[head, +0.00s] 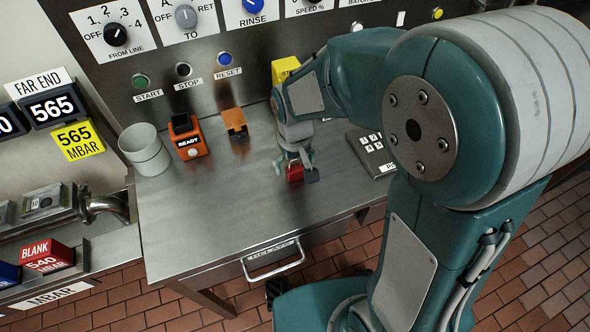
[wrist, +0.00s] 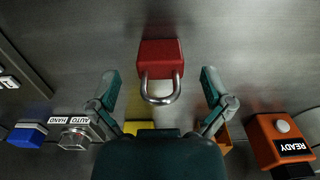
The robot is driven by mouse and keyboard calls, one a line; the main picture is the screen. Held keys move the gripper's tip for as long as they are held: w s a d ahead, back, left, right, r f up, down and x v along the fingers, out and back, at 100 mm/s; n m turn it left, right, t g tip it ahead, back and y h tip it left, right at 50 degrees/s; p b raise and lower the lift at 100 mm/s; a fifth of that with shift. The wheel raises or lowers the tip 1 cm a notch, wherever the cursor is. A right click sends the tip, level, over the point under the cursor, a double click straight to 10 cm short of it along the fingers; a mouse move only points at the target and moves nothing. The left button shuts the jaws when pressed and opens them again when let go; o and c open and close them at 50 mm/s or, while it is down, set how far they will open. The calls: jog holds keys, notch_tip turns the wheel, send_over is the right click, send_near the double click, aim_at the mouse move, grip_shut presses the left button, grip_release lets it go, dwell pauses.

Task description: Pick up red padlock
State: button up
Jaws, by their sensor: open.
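The red padlock (head: 295,172) sits on the metal bench top in the head view, right by my gripper (head: 296,172). In the wrist view the padlock (wrist: 160,58) has a red body and a silver shackle, with the shackle toward my palm. My gripper (wrist: 160,83) is open, with one finger on each side of the padlock. Gaps show between both fingers and the padlock. In the head view my gripper and forearm partly cover the padlock.
An orange READY box (head: 187,138), a smaller orange-and-dark block (head: 234,124) and a white cup (head: 145,150) stand to the left on the bench (head: 220,212). A keypad (head: 371,151) lies to the right. The panel (head: 190,55) rises behind; the bench front is clear.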

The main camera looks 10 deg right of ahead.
notch_tip(320, 180, down, 2)
jog(key=shift+f, duration=0.2)
jog(key=c, duration=1.3)
jog(key=shift+r, duration=0.1)
